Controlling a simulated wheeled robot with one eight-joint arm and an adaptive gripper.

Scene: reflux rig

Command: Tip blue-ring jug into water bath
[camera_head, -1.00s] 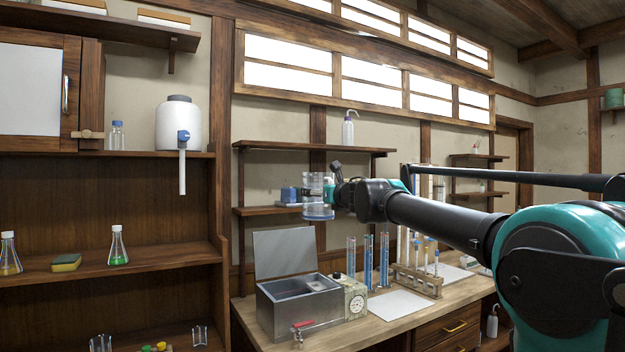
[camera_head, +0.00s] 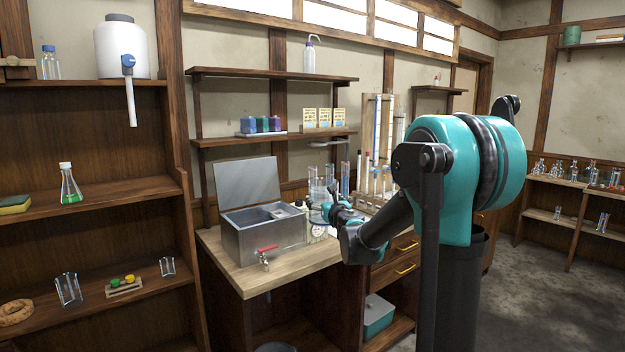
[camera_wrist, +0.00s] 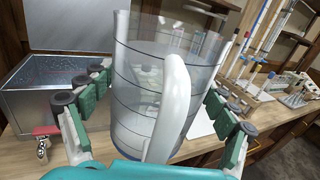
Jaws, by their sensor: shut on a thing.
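The clear jug (camera_wrist: 140,95) fills the middle of the wrist view. It has dark rings around its wall, a pale handle facing the camera and a bluish base. My gripper (camera_wrist: 158,88) is shut around it, with green pads on both sides. In the head view the jug (camera_head: 317,187) looks roughly upright, just right of the water bath, partly hidden by my gripper (camera_head: 326,208). The water bath (camera_head: 262,240) is a steel box with its lid raised and a red-handled tap in front. In the wrist view the bath (camera_wrist: 45,110) is at left, with liquid inside.
Measuring cylinders (camera_head: 345,178) and a wooden rack of tubes (camera_wrist: 262,95) stand right of the jug. A shelf (camera_head: 270,138) with coloured boxes is above the bench. The bench top (camera_head: 245,276) is clear in front of the bath.

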